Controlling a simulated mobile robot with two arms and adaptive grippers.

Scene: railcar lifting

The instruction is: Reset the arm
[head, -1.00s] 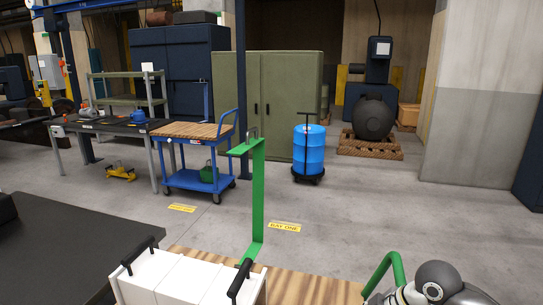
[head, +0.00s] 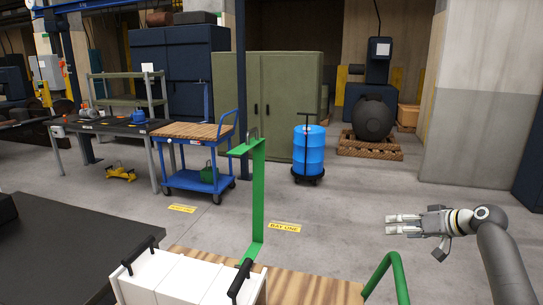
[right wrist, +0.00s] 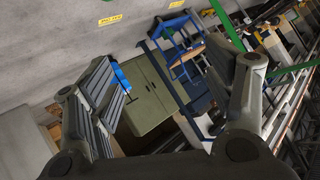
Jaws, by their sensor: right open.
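My right arm (head: 503,262) comes up from the bottom right corner of the head view. My right gripper (head: 412,236) is held out to the left in the air, with bare floor behind it. Its fingers are spread and nothing is between them. The right wrist view shows the two ridged fingers wide apart, with the gap between them (right wrist: 160,60) empty. My left gripper is not in view.
A wooden top (head: 305,290) with green rails (head: 258,200) is at the front. A white case (head: 180,280) with black handles stands there. A dark table (head: 70,250) is at left. A blue cart (head: 190,182) and a blue drum (head: 309,150) stand farther off.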

